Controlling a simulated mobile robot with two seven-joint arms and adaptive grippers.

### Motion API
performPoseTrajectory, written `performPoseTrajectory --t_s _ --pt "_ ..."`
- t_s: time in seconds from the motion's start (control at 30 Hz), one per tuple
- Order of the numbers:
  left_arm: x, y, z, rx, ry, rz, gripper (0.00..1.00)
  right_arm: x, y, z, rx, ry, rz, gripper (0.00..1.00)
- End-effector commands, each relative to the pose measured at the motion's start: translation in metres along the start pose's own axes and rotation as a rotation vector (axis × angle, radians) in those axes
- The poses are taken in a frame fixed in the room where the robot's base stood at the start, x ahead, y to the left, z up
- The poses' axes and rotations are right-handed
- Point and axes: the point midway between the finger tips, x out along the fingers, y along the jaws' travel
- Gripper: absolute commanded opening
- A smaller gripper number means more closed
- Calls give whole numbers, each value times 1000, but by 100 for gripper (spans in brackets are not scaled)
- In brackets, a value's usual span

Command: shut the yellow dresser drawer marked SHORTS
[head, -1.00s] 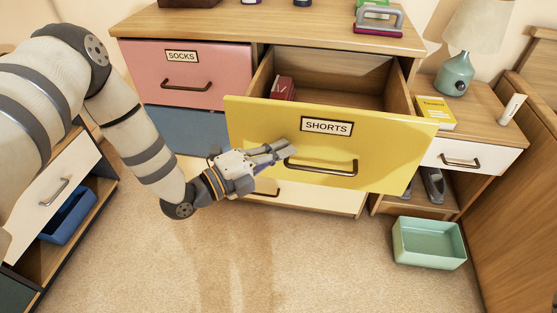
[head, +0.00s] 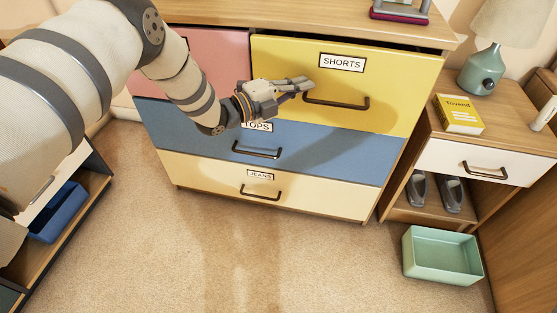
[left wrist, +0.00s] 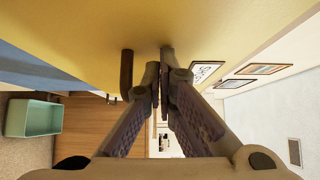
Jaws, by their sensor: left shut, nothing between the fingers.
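The yellow drawer (head: 395,72) marked SHORTS is at the top right of the dresser. It looks almost flush, with a dark gap along its top edge below the dresser top. Its dark bar handle (head: 337,102) is below the SHORTS label (head: 342,62). My left gripper (head: 308,84) is shut and empty, its fingertips at the drawer front just left of the handle. In the left wrist view the fingertips (left wrist: 163,75) are at the yellow front (left wrist: 100,35), beside the handle (left wrist: 127,73); contact is hard to tell. My right gripper is not in view.
The blue drawer (head: 330,150) and cream drawer (head: 215,182) below look shut. A nightstand (head: 430,145) with a lamp (head: 483,72) and yellow book (head: 458,114) stands at right. A green bin (head: 443,255) is on the floor before it. The middle carpet is clear.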

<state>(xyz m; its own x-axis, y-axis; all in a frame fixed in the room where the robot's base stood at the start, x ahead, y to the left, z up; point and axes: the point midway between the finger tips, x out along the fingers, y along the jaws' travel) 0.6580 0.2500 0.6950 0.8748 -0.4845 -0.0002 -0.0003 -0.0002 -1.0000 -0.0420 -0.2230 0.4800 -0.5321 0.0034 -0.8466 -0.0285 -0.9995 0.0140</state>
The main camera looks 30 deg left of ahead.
Motion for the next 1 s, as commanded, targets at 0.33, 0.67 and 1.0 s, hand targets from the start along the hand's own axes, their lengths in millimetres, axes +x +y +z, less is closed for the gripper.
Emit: performPoseTrajectory --t_s 0.33,0.67,1.0 --pt "8 0 8 0 -1 0 0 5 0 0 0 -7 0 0" --pt "8 -1 9 1 -4 -2 0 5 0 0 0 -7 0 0" --pt "12 -2 7 2 -1 -2 0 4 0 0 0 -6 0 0"
